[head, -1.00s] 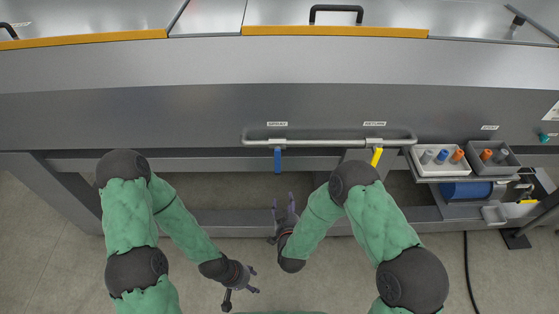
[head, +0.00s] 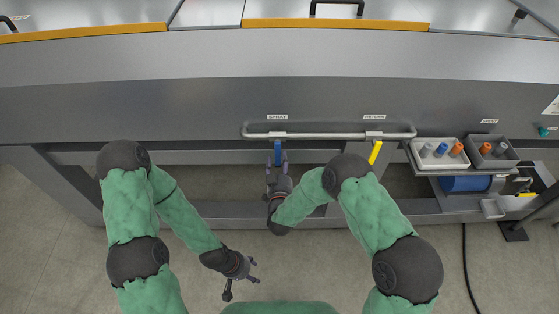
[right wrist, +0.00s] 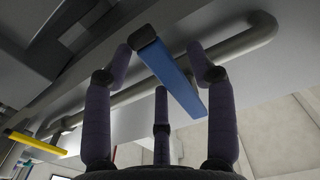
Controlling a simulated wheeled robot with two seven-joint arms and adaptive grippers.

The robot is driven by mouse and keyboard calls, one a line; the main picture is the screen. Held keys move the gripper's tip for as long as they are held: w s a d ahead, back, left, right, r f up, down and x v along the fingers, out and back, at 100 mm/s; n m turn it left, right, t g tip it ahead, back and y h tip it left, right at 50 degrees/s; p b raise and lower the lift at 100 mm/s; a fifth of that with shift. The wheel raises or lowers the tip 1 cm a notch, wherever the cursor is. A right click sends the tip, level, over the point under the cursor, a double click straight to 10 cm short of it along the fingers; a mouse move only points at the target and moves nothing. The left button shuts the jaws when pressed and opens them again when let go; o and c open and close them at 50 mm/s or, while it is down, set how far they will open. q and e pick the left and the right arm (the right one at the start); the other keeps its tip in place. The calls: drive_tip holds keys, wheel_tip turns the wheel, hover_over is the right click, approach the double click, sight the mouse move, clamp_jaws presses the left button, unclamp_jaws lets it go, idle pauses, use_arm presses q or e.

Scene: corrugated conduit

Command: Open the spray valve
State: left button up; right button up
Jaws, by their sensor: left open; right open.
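The spray valve's blue handle (head: 277,152) hangs from the grey pipe (head: 340,135) under the SPRAY label (head: 277,117). It points toward me in the head view. My right gripper (head: 276,166) is open at the handle's near end. In the right wrist view the blue handle (right wrist: 174,75) lies between the open dark fingers, with a finger on either side and a third below. I see gaps beside it; no grip is closed on it. My left gripper (head: 253,270) is open and empty, low over the floor, away from the valve.
A yellow handle (head: 375,152) hangs under the RETURN label (head: 374,117) to the right. Two bins with grey, blue and orange parts, one white (head: 423,163) and one grey (head: 507,163), stand further right. A horizontal steel beam (head: 230,211) runs below the pipe.

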drive_tip(key=shift+w, duration=0.7)
use_arm(q)
drive_tip(key=shift+f, duration=0.1)
use_arm(e)
clamp_jaws()
